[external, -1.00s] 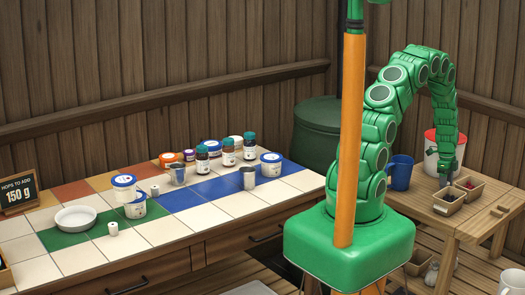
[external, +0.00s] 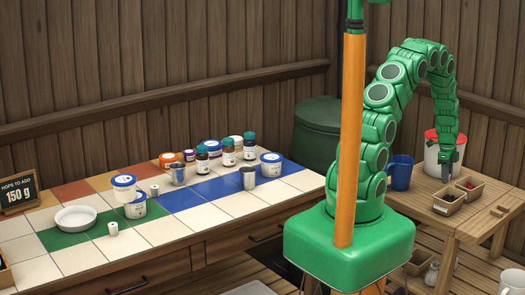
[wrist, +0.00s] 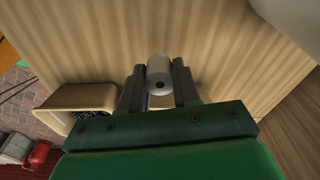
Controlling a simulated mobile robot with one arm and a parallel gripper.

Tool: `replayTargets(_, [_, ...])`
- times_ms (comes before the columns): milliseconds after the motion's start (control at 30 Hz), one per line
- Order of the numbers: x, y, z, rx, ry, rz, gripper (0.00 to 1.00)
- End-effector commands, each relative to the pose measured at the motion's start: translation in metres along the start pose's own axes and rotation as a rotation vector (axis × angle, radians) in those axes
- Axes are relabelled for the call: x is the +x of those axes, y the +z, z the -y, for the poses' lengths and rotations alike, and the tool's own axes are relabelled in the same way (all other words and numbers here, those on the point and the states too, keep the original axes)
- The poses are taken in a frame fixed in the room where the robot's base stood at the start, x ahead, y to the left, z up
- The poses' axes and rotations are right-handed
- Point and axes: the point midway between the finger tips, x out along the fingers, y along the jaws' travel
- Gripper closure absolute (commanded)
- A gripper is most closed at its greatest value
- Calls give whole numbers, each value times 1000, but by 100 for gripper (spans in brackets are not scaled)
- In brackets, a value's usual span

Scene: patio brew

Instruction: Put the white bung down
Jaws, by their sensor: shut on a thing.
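The white bung (wrist: 158,72) is a short white cylinder with a dark hole in its end. It sits between the two dark fingers of my gripper (wrist: 159,88), which is shut on it. In the external view my gripper (external: 446,174) points down over the wooden side table (external: 425,203), by the dark-filled box and in front of the red-topped white bucket. The bung cannot be made out there. In the wrist view, bare wood lies behind the bung; I cannot tell its exact height.
The white bucket (external: 431,158) and a blue mug (external: 401,173) stand near. Similar white pieces (external: 113,229) are on the tiled counter. The table's front edge is close.

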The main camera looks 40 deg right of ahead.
Motion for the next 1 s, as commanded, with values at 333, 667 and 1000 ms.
replayTargets(333, [-39,-4,-34,0,0,-1,100])
replayTargets(667, [-66,-8,-76,0,0,-1,100])
replayTargets(1000, [-84,-10,-116,2,-1,0,100])
